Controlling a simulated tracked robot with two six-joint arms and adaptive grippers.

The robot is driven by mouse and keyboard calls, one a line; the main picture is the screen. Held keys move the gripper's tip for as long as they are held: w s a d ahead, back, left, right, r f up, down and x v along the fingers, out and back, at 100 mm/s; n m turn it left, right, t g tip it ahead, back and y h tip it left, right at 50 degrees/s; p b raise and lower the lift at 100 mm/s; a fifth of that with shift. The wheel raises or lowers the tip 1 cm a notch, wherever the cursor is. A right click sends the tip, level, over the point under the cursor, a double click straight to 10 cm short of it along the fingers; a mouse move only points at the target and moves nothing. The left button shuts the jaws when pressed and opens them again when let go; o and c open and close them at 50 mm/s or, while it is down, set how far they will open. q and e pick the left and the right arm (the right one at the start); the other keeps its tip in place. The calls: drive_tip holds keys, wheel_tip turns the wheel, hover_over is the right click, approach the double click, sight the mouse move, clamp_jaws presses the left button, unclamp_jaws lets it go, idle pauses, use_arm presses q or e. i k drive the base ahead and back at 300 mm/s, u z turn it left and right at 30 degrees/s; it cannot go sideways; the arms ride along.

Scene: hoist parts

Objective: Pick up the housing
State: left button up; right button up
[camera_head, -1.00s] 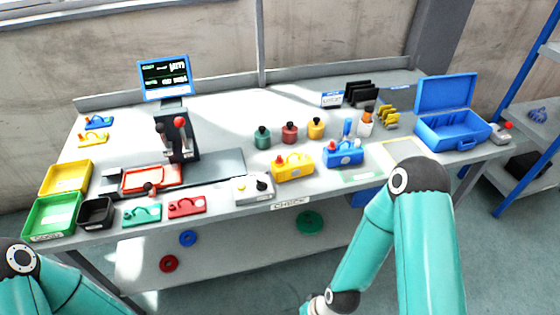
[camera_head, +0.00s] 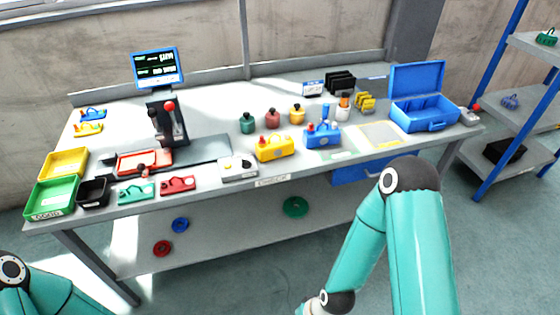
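I cannot tell which part the task means by the housing. Flatter housing-like parts lie near the front left: a green one (camera_head: 137,192) and a red one (camera_head: 178,185). A blue one (camera_head: 93,114) and a yellow one (camera_head: 88,128) lie at the back left. Both my arms are low in front of the bench, apart from these parts. My grippers are outside the picture.
A green bin (camera_head: 50,199), yellow bin (camera_head: 64,163) and black bin (camera_head: 93,192) stand at the left. A black press (camera_head: 167,122) stands behind an orange-red tray (camera_head: 144,160). An open blue case (camera_head: 420,112) is at the right end. Shelving (camera_head: 515,115) stands farther right.

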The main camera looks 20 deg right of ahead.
sight(275, 147)
drive_tip(key=z, duration=0.45)
drive_tip(key=i, duration=0.95)
drive_tip(key=z, duration=0.05)
